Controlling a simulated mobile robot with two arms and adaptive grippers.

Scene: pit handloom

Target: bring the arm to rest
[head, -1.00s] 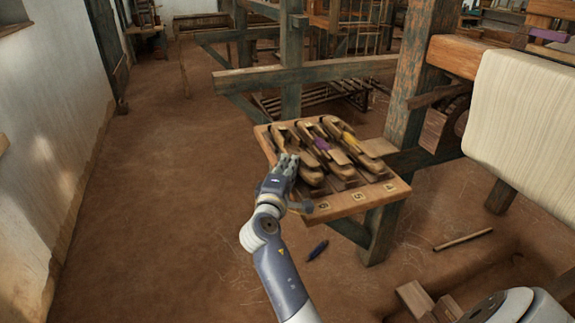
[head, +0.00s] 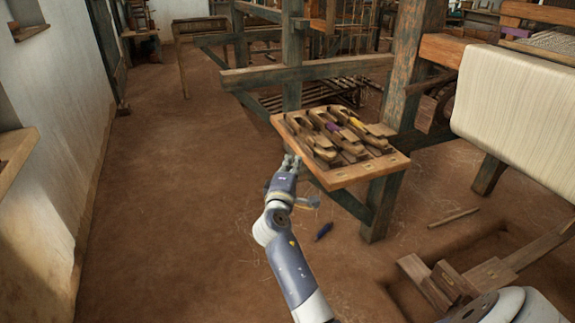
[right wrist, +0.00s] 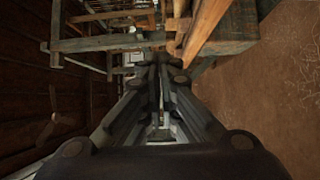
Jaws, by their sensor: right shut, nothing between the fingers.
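My right gripper (head: 290,164) is in the head view, just left of the wooden tray in the picture. Its fingers are together with nothing between them; its fingertips (right wrist: 158,72) also show in the right wrist view, pointing away from the camera. The arm reaches up from the bottom middle of the head view. I cannot tell the exact gap between the gripper and the tray edge. My left gripper is not in view.
The tray (head: 340,179) on the loom frame holds several wooden shuttles (head: 345,137), one with purple and one with yellow. A dark blue object (head: 323,231) and a stick (head: 453,218) lie on the floor. White cloth (head: 515,105) hangs at right. The floor at left is clear.

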